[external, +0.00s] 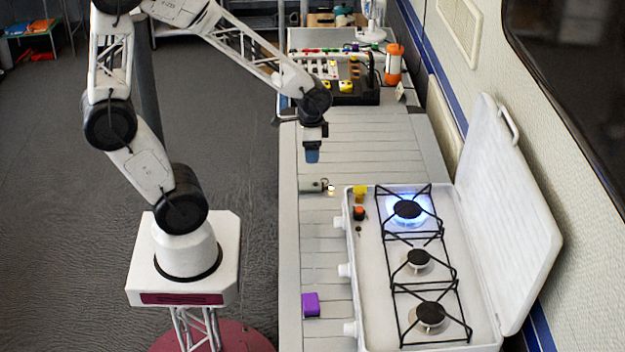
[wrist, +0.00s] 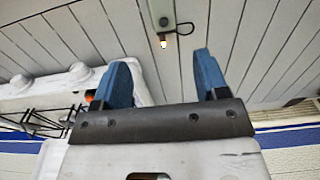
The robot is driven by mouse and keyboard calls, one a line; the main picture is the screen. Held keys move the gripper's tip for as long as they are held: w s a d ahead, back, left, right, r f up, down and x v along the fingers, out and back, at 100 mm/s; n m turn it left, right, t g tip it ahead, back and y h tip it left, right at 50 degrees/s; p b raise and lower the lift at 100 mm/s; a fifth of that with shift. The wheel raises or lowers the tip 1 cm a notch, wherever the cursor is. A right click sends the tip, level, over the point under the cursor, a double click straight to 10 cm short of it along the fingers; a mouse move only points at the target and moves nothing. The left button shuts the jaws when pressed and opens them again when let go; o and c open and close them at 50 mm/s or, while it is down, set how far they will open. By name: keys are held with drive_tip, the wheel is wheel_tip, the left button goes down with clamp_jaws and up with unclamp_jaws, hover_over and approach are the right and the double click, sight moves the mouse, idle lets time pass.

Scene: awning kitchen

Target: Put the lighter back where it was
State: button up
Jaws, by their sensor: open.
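A small grey-green object with a glowing tip, apparently the lighter (external: 313,186), lies on the slatted counter (external: 306,240) just left of the stove's far corner. My gripper (external: 313,157) is open and empty above the counter, beyond the lighter in the external view. Its two blue fingers (wrist: 164,60) stand apart with nothing between them.
The white stove (external: 375,310) with its raised lid (external: 510,220) fills the right side; its far burner (external: 408,209) has a blue flame. A purple block (external: 310,304) lies near the counter's left edge. A black box (external: 350,97) and an orange-white canister (external: 394,64) stand farther back.

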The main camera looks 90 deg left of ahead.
drive_tip(key=s+d+r+t, duration=0.1)
drive_tip(key=s+d+r, duration=0.3)
drive_tip(key=d+r, duration=0.3)
drive_tip(key=s+d+r+t, duration=0.1)
drive_tip(key=s+d+r, duration=0.3)
drive_tip(key=d+r, duration=0.4)
drive_tip(key=shift+r+t, duration=0.3)
drive_tip(key=shift+r, duration=0.5)
drive_tip(key=shift+c, duration=0.8)
